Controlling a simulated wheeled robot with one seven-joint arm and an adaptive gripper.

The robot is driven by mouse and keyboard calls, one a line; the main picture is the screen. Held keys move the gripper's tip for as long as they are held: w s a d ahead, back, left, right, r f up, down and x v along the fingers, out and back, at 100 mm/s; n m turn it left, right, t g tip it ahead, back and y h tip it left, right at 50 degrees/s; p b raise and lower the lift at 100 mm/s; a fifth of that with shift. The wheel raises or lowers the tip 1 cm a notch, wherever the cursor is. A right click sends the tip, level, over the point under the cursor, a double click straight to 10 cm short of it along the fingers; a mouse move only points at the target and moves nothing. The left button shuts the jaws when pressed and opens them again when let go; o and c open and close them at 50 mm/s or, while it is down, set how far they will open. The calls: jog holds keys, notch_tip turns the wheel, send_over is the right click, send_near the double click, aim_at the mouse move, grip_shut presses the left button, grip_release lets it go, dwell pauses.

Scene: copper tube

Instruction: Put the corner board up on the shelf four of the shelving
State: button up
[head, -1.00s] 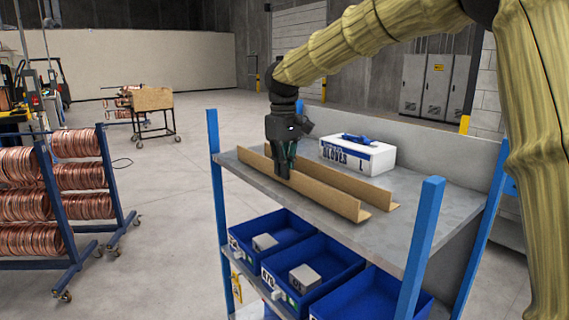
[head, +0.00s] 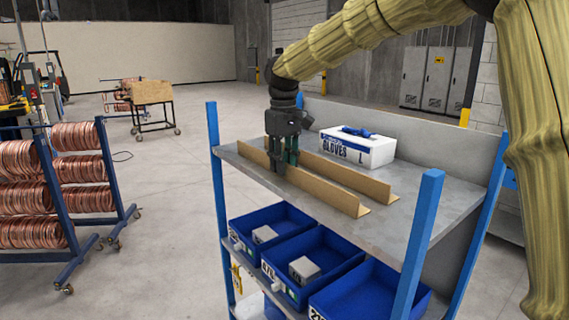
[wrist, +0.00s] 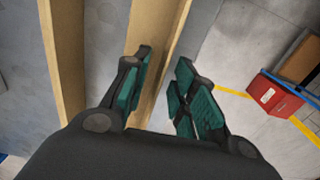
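Two long brown corner boards lie side by side on the grey top deck (head: 428,193) of the blue-posted shelving. The near corner board (head: 325,193) lies along the front edge, and the far corner board (head: 345,178) lies behind it. My gripper (head: 282,168) points down at the near board's left half. In the wrist view my gripper (wrist: 165,82) has its teal-padded fingers apart, with the near board's upright side (wrist: 163,75) between them and a gap visible. The far board (wrist: 64,55) is left of the fingers. Contact at the fingertips is unclear.
A white glove box (head: 357,148) stands behind the boards. Blue bins (head: 312,260) fill the level below. Blue corner posts (head: 418,240) rise above the deck. Racks of copper coils (head: 75,152) stand left, with clear floor between.

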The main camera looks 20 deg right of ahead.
notch_tip(320, 180, up, 12)
jog(key=b, duration=0.4)
dwell(0.3)
